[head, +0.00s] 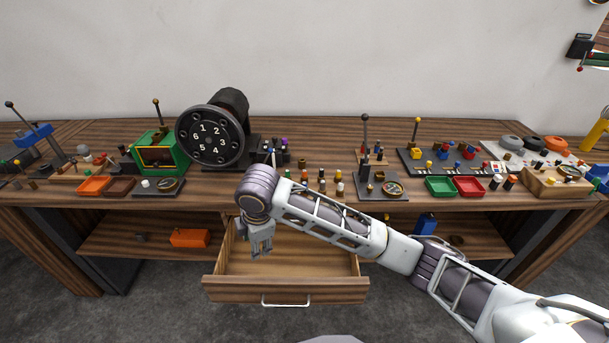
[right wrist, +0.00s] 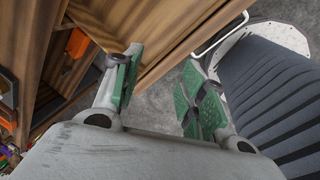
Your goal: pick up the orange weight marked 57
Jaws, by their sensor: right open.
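No number 57 can be read on any orange thing. An orange round piece (head: 555,143) lies among grey ones at the right back of the table. An orange block (head: 190,238) sits on the lower shelf, left of the open drawer; what seems to be the same orange thing (right wrist: 77,42) shows at the upper left in the right wrist view. My right gripper (head: 261,249) points down over the open drawer, open and empty. In the right wrist view its green-padded fingers (right wrist: 160,92) stand apart. My left gripper is not in view.
The open drawer (head: 285,289) juts from the table front and looks empty. An orange tray (head: 95,185), a black dial with numbers (head: 213,135), a green tray (head: 440,186) and a red tray (head: 468,186) crowd the tabletop. A blue object (head: 425,223) stands on the lower shelf.

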